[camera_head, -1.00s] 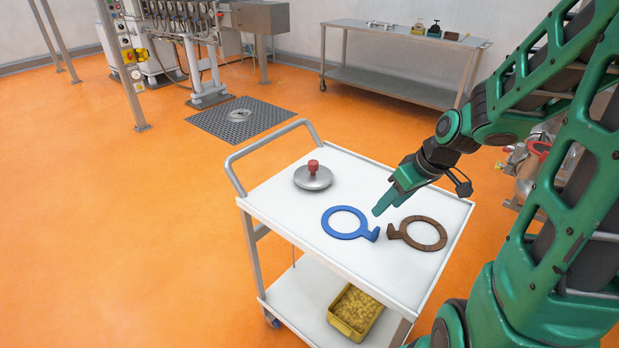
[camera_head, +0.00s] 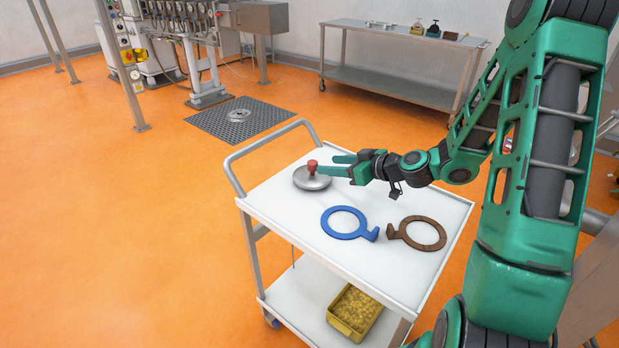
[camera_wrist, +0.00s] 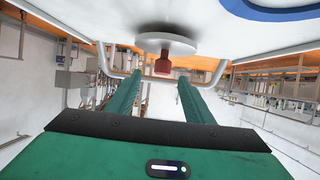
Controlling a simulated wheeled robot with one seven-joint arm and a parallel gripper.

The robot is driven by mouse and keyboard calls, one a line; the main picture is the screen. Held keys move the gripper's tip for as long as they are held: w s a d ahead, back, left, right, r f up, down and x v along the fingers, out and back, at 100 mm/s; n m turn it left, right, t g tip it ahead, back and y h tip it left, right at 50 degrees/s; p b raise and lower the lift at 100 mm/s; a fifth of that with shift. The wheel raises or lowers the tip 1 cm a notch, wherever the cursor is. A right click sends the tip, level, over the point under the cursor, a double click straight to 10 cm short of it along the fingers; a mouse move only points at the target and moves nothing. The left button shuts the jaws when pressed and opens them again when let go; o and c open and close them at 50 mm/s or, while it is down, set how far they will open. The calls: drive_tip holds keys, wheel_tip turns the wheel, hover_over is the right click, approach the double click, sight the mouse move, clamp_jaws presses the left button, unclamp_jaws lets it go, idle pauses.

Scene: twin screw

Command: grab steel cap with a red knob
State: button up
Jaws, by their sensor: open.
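The steel cap (camera_head: 309,181) is a round metal disc lying on the top of a white cart (camera_head: 272,205), with a red knob (camera_head: 312,166) standing up from its middle. My gripper (camera_head: 325,165) is open, level and low over the cart, its two green fingers pointing left at the knob. In the wrist view the cap (camera_wrist: 168,41) and its red knob (camera_wrist: 162,64) show upside down, with the knob between and just beyond the fingertips (camera_wrist: 160,80). I cannot tell whether a finger touches the knob.
A blue ring with a handle (camera_head: 325,221) and a brown ring with a handle (camera_head: 440,236) lie on the cart in front of my arm. The cart's rail (camera_head: 232,175) rises at the left edge. A yellow bin (camera_head: 335,323) sits on the lower shelf.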

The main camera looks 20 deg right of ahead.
sight(317, 164)
drive_tip(key=x, duration=0.8)
drive_tip(key=shift+a, duration=0.4)
clamp_jaws()
